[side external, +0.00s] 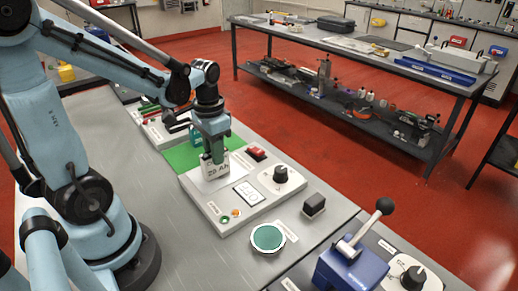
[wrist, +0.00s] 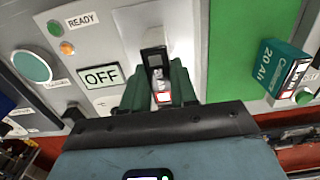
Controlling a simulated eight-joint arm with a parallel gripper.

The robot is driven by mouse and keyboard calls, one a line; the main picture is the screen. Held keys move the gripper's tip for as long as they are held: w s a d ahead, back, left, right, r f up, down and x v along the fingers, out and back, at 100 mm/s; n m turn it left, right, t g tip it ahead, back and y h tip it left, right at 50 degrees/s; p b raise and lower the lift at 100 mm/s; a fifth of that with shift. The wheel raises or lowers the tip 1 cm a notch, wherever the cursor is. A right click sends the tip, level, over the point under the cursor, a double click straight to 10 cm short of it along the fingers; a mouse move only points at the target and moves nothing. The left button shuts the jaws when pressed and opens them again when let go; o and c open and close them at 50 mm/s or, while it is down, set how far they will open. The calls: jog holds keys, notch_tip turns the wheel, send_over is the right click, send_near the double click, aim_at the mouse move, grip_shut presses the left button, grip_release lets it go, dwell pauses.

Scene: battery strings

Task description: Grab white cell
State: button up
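The white cell (side external: 216,168), marked "20 Ah", stands upright on the pale test panel (side external: 237,209). In the wrist view the cell (wrist: 158,76) shows a dark top and a red and white label. My gripper (side external: 212,145) is directly above the cell, pointing down. In the wrist view its two green fingers (wrist: 160,88) lie on either side of the cell, with little or no gap showing. I cannot tell whether they press on it. Part of the cell is hidden by the fingers.
A teal cell (wrist: 280,68) marked "20 Ah" stands on the green mat (wrist: 232,50). The panel has a display reading "OFF" (wrist: 101,76), a black knob (side external: 281,174) and a red switch (side external: 256,154). A blue lever device (side external: 352,266) stands at the front right.

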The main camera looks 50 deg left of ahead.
grip_shut()
jog(key=shift+r, duration=2.5)
